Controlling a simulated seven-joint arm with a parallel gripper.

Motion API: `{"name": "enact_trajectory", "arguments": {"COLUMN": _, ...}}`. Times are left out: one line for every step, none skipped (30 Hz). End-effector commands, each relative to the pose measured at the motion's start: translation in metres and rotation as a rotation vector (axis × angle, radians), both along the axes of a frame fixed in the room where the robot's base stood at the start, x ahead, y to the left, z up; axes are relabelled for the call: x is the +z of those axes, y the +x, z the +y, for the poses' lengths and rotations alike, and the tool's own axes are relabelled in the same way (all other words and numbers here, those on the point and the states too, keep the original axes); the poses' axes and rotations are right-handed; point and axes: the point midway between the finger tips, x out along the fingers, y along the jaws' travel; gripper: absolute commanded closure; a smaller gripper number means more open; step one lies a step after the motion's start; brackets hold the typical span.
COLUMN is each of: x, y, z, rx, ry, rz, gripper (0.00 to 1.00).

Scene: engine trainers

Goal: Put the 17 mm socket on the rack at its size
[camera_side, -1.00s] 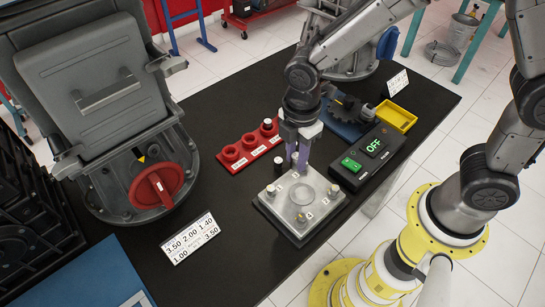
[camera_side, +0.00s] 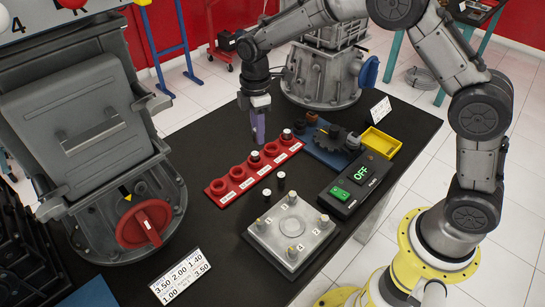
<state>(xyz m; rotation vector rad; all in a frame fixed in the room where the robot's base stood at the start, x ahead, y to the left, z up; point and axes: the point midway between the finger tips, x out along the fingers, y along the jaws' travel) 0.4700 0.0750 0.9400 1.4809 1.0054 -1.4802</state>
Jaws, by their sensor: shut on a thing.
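My gripper (camera_side: 258,138), with purple fingers, is shut on a socket and hangs above the back side of the red rack (camera_side: 225,197). The held socket is mostly hidden by the fingers. The rack has a row of round cups with white size labels too small to read. One dark white-topped socket (camera_side: 255,156) stands in the middle cup, just below my fingertips in the picture. Another white-topped socket (camera_side: 286,133) stands in the right end cup. The other cups look empty. Two dark white-topped sockets (camera_side: 280,178) (camera_side: 266,195) stand loose on the table in front of the rack.
A grey plate (camera_side: 290,232) with several bolts lies in front. A switch box (camera_side: 352,187) reading OFF, a yellow tray (camera_side: 380,143) and a blue mat with a dark gear (camera_side: 332,140) are to the right. A grey engine housing with a red knob (camera_side: 145,223) stands at left.

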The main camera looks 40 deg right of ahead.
Motion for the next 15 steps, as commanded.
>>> {"name": "enact_trajectory", "arguments": {"x": -0.008, "y": 0.014, "z": -0.017, "rx": -0.04, "ry": 0.0, "rz": 0.002, "gripper": 1.0}}
{"name": "enact_trajectory", "arguments": {"x": -0.011, "y": 0.02, "z": -0.026, "rx": -0.06, "ry": 0.0, "rz": 0.001, "gripper": 1.0}}
{"name": "enact_trajectory", "arguments": {"x": -0.016, "y": 0.027, "z": -0.036, "rx": -0.083, "ry": 0.0, "rz": 0.002, "gripper": 1.0}}
{"name": "enact_trajectory", "arguments": {"x": -0.02, "y": 0.031, "z": -0.044, "rx": -0.099, "ry": 0.0, "rz": 0.003, "gripper": 1.0}}
{"name": "enact_trajectory", "arguments": {"x": -0.024, "y": 0.034, "z": -0.051, "rx": -0.113, "ry": 0.0, "rz": 0.002, "gripper": 1.0}}
{"name": "enact_trajectory", "arguments": {"x": -0.029, "y": 0.036, "z": -0.059, "rx": -0.129, "ry": 0.0, "rz": 0.003, "gripper": 1.0}}
{"name": "enact_trajectory", "arguments": {"x": -0.032, "y": 0.038, "z": -0.065, "rx": -0.141, "ry": 0.0, "rz": 0.003, "gripper": 1.0}}
{"name": "enact_trajectory", "arguments": {"x": -0.036, "y": 0.037, "z": -0.069, "rx": -0.149, "ry": 0.001, "rz": 0.004, "gripper": 1.0}}
{"name": "enact_trajectory", "arguments": {"x": -0.039, "y": 0.037, "z": -0.074, "rx": -0.159, "ry": 0.0, "rz": 0.003, "gripper": 1.0}}
{"name": "enact_trajectory", "arguments": {"x": -0.041, "y": 0.036, "z": -0.077, "rx": -0.165, "ry": 0.001, "rz": 0.002, "gripper": 1.0}}
{"name": "enact_trajectory", "arguments": {"x": -0.043, "y": 0.036, "z": -0.08, "rx": -0.17, "ry": 0.001, "rz": 0.002, "gripper": 1.0}}
{"name": "enact_trajectory", "arguments": {"x": -0.045, "y": 0.035, "z": -0.082, "rx": -0.175, "ry": 0.001, "rz": 0.002, "gripper": 1.0}}
{"name": "enact_trajectory", "arguments": {"x": -0.045, "y": 0.035, "z": -0.084, "rx": -0.178, "ry": 0.001, "rz": 0.002, "gripper": 1.0}}
{"name": "enact_trajectory", "arguments": {"x": -0.047, "y": 0.035, "z": -0.085, "rx": -0.179, "ry": 0.001, "rz": 0.002, "gripper": 1.0}}
{"name": "enact_trajectory", "arguments": {"x": -0.048, "y": 0.035, "z": -0.085, "rx": -0.18, "ry": 0.001, "rz": 0.002, "gripper": 1.0}}
